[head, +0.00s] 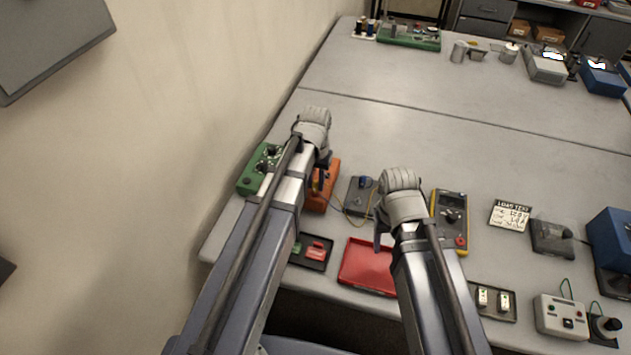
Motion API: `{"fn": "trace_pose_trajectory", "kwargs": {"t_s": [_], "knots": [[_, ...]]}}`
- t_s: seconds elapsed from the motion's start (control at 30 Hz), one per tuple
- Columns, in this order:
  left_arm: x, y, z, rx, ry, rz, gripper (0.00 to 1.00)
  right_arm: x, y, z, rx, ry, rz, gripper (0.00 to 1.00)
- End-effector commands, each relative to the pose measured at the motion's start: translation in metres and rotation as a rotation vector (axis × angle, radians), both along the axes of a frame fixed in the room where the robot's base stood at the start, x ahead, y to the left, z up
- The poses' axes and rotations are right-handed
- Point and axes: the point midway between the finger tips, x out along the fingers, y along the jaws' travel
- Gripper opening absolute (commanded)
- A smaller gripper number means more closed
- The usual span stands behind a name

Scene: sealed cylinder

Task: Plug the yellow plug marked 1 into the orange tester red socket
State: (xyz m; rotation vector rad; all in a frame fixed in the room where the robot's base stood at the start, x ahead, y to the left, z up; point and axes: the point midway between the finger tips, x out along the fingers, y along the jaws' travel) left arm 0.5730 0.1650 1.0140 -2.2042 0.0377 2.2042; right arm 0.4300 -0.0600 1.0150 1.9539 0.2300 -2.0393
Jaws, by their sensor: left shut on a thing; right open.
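The orange tester (330,176) lies near the left side of the table, partly hidden by my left arm. My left gripper (319,186) points down over the orange tester and is shut on the yellow plug, of which only a small bit shows. I cannot tell whether the plug touches a socket; the red socket and the mark 1 cannot be made out. A thin yellow cable (352,217) runs from there toward a dark grey box (358,201). My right gripper (380,238) is open and empty above the back edge of the red tray (360,268).
A green box (249,177) stands left of the orange tester. A black tray (319,263) with red and green pieces lies in front. A yellow multimeter (453,240) lies to the right of my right arm. The table's middle is clear behind these things.

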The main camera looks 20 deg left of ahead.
Motion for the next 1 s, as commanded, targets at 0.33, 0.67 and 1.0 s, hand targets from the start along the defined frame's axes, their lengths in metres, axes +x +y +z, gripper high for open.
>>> {"fn": "trace_pose_trajectory", "kwargs": {"t_s": [0.33,0.67,1.0], "knots": [[0.0000,0.0000,-0.0044,0.000,0.000,0.000,0.00,0.0000,0.0000,-0.0043,0.000,0.000,0.000,0.62],[0.0000,0.0000,-0.0062,0.000,0.000,0.000,0.45,0.0000,0.0000,-0.0062,0.000,0.000,0.000,0.62],[0.0000,0.0000,-0.0062,0.000,0.000,0.000,0.62,0.0000,0.0000,-0.0062,0.000,0.000,0.000,0.62]]}}
